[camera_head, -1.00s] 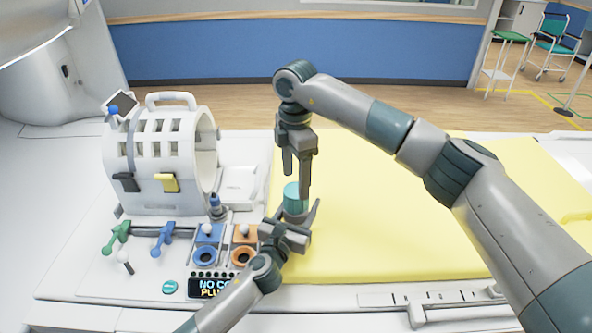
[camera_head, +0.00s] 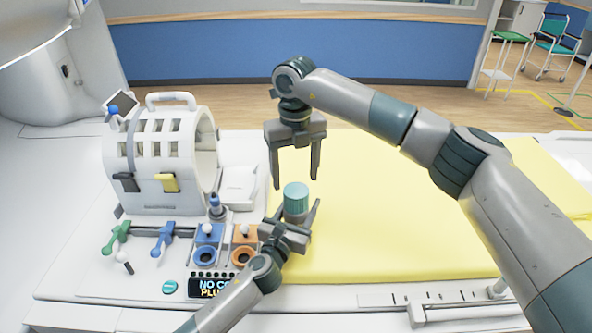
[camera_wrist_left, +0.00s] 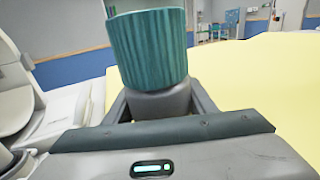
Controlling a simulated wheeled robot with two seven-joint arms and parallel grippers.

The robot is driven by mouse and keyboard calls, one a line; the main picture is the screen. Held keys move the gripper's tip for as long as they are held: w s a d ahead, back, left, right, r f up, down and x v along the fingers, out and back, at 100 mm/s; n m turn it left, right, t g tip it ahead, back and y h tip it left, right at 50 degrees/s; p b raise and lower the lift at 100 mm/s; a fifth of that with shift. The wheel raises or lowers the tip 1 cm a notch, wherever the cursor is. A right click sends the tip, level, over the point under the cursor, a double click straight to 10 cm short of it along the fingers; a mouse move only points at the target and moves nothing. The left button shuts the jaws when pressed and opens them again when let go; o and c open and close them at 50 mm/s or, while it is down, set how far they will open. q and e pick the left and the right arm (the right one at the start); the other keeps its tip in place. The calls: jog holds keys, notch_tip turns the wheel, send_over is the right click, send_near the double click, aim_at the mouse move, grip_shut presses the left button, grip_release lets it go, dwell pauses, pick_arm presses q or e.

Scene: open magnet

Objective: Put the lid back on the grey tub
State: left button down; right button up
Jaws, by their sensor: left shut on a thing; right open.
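The grey tub (camera_head: 296,214) stands upright at the left edge of the yellow mat. It also shows in the left wrist view (camera_wrist_left: 158,104). The ribbed teal lid (camera_head: 296,196) sits on top of the tub and fills the upper middle of the left wrist view (camera_wrist_left: 148,48). I cannot tell how tightly it is seated. My left gripper (camera_head: 297,217) is shut on the tub, with its fingers on either side below the lid. My right gripper (camera_head: 295,181) is open and empty, pointing down just above the lid, with its fingers spread wider than the lid.
The yellow mat (camera_head: 400,230) is clear to the right. A white barrel-shaped housing (camera_head: 160,145) with a handle stands at the left. In front of it are green and blue levers (camera_head: 163,238), blue and orange sockets (camera_head: 205,256) and a small display (camera_head: 215,288).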

aim_at(296, 190)
jog(key=n, duration=0.6)
jog(key=shift+r, duration=0.1)
jog(key=n, duration=0.5)
jog(key=shift+r+n, duration=0.1)
jog(key=shift+n, duration=0.3)
jog(key=n, duration=0.5)
jog(key=shift+r+n, duration=0.15)
jog(key=shift+n, duration=0.25)
jog(key=n, duration=0.5)
jog(key=shift+d+r, duration=0.1)
jog(key=shift+f, duration=4.05)
